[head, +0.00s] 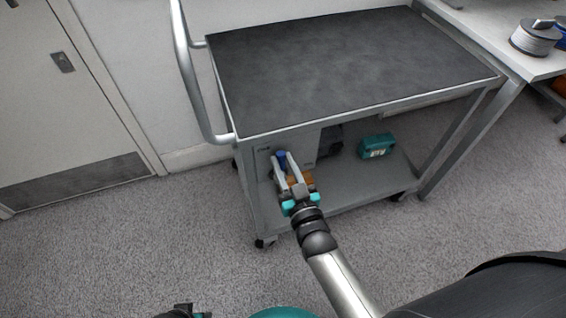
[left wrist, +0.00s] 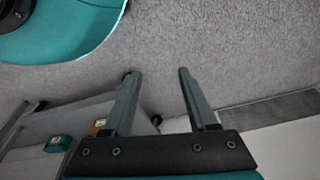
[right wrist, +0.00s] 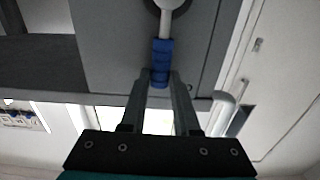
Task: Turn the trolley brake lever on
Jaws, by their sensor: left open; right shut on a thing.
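The grey trolley (head: 350,108) stands against the wall with a dark mat on its top. The brake lever (right wrist: 162,62) has a blue ribbed grip and a metal shaft running up to a round pivot in the right wrist view. In the head view its blue grip (head: 281,158) shows at the trolley's left end panel. My right gripper (head: 286,160) is shut on the blue grip, with a finger on each side of its end, as the right wrist view (right wrist: 158,80) also shows. My left gripper (left wrist: 155,72) is open and empty above the floor, away from the lever.
A teal box (head: 376,146) and an orange item (head: 299,180) are on the trolley's lower shelf. The trolley's push handle (head: 190,75) rises at the left. A bench with a spool (head: 535,40) stands at the right. The carpet (head: 160,240) at the left is clear before the door (head: 60,85).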

